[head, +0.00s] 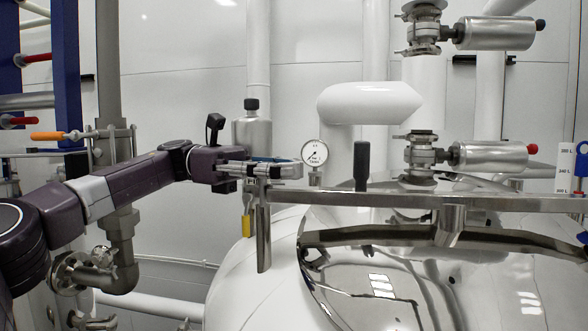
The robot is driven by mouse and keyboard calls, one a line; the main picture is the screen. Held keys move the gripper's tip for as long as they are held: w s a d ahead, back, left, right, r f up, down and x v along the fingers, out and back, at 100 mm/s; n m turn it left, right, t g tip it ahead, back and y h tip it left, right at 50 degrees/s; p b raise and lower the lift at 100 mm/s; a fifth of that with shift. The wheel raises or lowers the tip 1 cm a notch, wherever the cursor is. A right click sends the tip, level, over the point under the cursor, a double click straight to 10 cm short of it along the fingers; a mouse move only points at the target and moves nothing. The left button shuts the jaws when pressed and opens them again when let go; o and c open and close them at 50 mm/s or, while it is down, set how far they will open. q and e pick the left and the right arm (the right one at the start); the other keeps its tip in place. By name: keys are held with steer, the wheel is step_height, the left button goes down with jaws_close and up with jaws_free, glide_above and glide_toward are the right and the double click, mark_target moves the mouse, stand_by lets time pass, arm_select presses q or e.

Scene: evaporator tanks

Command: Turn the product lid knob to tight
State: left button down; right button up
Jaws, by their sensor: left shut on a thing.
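The product lid (350,290) is a polished steel dome on the white tank, crossed by a straight steel bar (410,203). My left gripper (292,170) reaches in from the left at the bar's left end, just above a vertical steel post (264,240). It is shut on what seems to be the product lid knob at that end; the fingers hide most of it, with a little blue showing between them. I cannot read how tight the knob is. A black upright handle (362,165) stands on the bar to the right. My right gripper is not in view.
A pressure gauge (314,154) stands close behind the fingertips. A steel bottle (252,130) with a black cap is behind the gripper. Steel valves (490,155) stand at the right. Pipes and a blue frame (66,70) fill the left.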

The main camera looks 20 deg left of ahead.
arm_select(q)
steer(key=shift+s+a+m+g+y+p, duration=0.15)
steer(key=shift+s+m+g, duration=0.15)
steer(key=shift+m+g, duration=0.5)
steer(key=shift+s+m+g+y+p, duration=0.15)
steer(key=shift+s+m+g, duration=0.2)
steer(key=shift+g, duration=0.85)
stand_by(3.7)
steer(key=c, duration=1.6)
jaws_free()
steer(key=shift+a, duration=0.1)
